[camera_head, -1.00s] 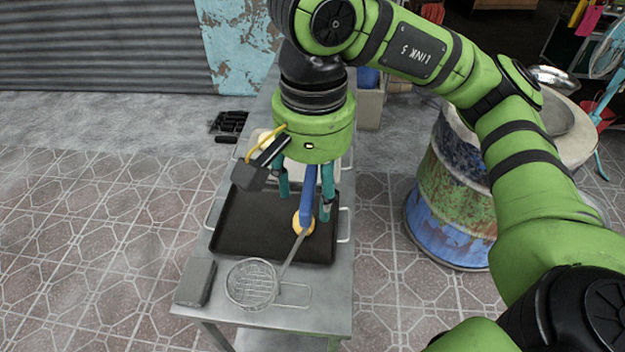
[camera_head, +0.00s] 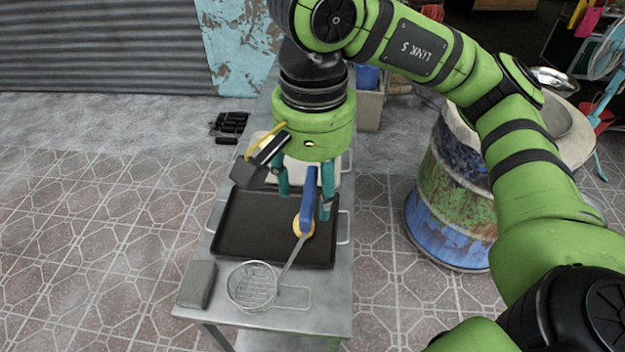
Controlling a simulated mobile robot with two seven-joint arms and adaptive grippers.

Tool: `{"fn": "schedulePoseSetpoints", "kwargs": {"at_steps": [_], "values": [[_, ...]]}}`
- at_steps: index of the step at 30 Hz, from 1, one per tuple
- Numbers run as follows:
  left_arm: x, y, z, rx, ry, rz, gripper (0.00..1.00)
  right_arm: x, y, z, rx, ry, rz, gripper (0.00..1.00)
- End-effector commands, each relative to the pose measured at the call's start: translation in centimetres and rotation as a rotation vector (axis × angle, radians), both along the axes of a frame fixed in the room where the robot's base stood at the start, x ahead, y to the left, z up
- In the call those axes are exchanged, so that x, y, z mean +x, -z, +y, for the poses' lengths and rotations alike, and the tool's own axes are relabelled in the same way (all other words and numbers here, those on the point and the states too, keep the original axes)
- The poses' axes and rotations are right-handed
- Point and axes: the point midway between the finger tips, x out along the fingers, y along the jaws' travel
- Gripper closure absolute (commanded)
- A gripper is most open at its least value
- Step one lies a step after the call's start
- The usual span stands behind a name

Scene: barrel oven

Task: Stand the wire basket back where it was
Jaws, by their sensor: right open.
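The wire basket (camera_head: 253,286) is a round mesh skimmer with a long metal stem and a blue handle (camera_head: 309,196). Its mesh end is over the front of the steel table, beside a grey block. The handle rises up between the teal fingers of my right gripper (camera_head: 306,198). The gripper is open, with a finger on each side of the handle. I cannot tell whether either finger touches it. A round yellow-orange piece (camera_head: 303,226) shows at the lower end of the handle. My left gripper is out of view.
A dark tray (camera_head: 240,240) with wire side handles lies on the narrow steel table (camera_head: 335,300). A grey block (camera_head: 197,284) sits at the front left corner. A pale container is partly hidden behind my gripper. The painted barrel oven (camera_head: 450,205) stands to the right, across clear floor.

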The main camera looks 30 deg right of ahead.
Motion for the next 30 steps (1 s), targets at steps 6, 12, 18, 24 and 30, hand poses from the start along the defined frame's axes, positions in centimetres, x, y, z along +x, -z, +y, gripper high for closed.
{"fn": "schedulePoseSetpoints", "kwargs": {"at_steps": [6,12,18,24,30], "values": [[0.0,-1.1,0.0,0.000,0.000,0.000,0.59,0.0,-1.4,0.0,0.000,0.000,0.000,0.41],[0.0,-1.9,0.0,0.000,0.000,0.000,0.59,0.0,-2.3,0.0,0.000,0.000,0.000,0.41],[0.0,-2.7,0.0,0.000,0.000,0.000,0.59,-0.1,-3.3,0.0,0.000,0.000,0.001,0.41],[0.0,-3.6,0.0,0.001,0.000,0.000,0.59,-0.1,-4.3,0.0,-0.001,0.000,0.001,0.41],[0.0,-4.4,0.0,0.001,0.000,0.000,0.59,-0.1,-5.3,0.0,-0.001,0.000,0.001,0.41]]}}
